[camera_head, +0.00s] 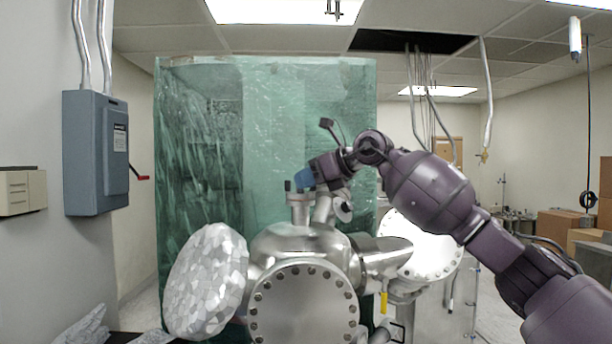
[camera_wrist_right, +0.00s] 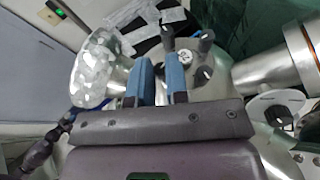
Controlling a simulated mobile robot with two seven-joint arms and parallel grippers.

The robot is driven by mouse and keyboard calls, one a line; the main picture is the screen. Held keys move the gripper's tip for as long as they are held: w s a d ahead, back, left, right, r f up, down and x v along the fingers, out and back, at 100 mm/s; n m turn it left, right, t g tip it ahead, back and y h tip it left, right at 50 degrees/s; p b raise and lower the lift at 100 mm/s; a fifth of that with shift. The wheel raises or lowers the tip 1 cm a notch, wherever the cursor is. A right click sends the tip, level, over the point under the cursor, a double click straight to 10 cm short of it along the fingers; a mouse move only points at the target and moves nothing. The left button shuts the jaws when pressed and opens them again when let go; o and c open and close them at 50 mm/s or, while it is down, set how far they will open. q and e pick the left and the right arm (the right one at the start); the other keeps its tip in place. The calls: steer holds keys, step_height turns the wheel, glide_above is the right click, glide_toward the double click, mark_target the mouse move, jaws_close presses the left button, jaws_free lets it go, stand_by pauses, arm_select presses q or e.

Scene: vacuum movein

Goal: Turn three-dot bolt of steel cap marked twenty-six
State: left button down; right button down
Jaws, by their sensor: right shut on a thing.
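My right gripper (camera_head: 305,180) comes down from the upper right onto the small ports on top of a steel vacuum chamber (camera_head: 300,243). Its blue fingers (camera_wrist_right: 161,80) show in the right wrist view, with a small gap between them. It is shut on what seems to be a bolt at a small steel cap, largely hidden by the fingers. A small round steel cap (camera_wrist_right: 185,57) shows just beyond the right-hand finger. Neither the number nor the dots can be read. What looks like my left gripper (camera_wrist_right: 82,113) is at the left of the wrist view, its jaws unclear.
A large bolted flange (camera_head: 303,305) faces me. A foil-covered disc (camera_head: 207,282) stands at the left and a bright round flange (camera_head: 420,248) at the right. A green translucent curtain (camera_head: 215,130) hangs behind. A grey electrical box (camera_head: 95,152) is on the left wall.

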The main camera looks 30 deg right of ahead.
steer(key=n+g+y, duration=0.2)
steer(key=n, duration=0.1)
steer(key=n+g+y, duration=0.1)
steer(key=g+y, duration=0.1)
steer(key=shift+w+d+n, duration=0.25)
steer(key=shift+n, duration=0.15)
stand_by(0.3)
steer(key=c, duration=1.1)
jaws_free()
steer(key=shift+r, duration=0.1)
steer(key=shift+c, duration=0.2)
steer(key=shift+o, duration=0.2)
steer(key=shift+s+r, duration=0.1)
steer(key=shift+s, duration=0.05)
steer(key=shift+d+r, duration=0.1)
